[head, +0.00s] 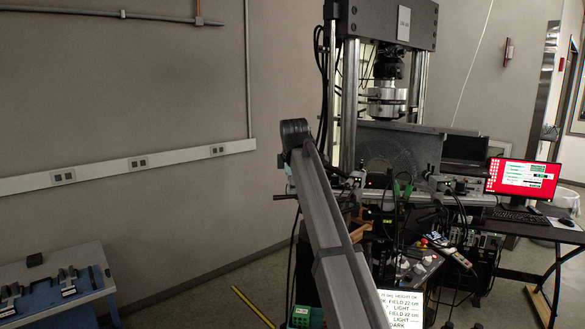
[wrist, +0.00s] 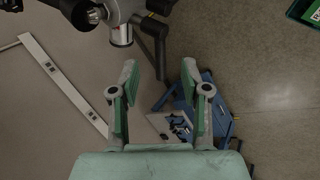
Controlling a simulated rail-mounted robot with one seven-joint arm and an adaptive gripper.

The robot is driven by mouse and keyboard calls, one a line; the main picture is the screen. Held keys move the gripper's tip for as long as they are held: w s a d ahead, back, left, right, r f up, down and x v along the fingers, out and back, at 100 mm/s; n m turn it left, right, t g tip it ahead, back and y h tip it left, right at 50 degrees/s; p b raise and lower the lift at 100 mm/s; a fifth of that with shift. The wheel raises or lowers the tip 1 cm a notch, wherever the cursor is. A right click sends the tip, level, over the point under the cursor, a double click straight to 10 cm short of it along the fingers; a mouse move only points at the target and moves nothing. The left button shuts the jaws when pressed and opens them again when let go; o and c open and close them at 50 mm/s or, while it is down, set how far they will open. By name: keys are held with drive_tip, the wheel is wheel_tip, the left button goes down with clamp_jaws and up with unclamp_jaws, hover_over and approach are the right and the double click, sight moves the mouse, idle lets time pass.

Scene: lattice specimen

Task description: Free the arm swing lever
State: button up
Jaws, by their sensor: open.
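My gripper (wrist: 159,72) is open, with its two green-padded fingers apart and nothing between the pads. Beyond the fingertips in the wrist view is a dark machine part (wrist: 70,12) with a silver cylinder (wrist: 121,35) and a dark angled bracket (wrist: 152,38). I cannot tell for certain which part is the arm swing lever. In the head view a thin dark handle (head: 285,197) sticks out to the left beside the long grey beam in the foreground. That beam hides what lies behind it, and my gripper is not clearly visible there.
A tall test frame (head: 348,100) stands at the centre right. A cluttered bench with a red-screened monitor (head: 523,178) is at the right. A blue-framed bench (head: 60,268) with small black fixtures is at lower left; it also shows in the wrist view (wrist: 222,100). Floor between is mostly clear.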

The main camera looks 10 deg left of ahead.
sight(287, 196)
drive_tip(key=p+x, duration=0.1)
drive_tip(key=x, duration=0.5)
drive_tip(key=shift+f+p, duration=0.25)
drive_tip(key=shift+p, duration=0.15)
clamp_jaws()
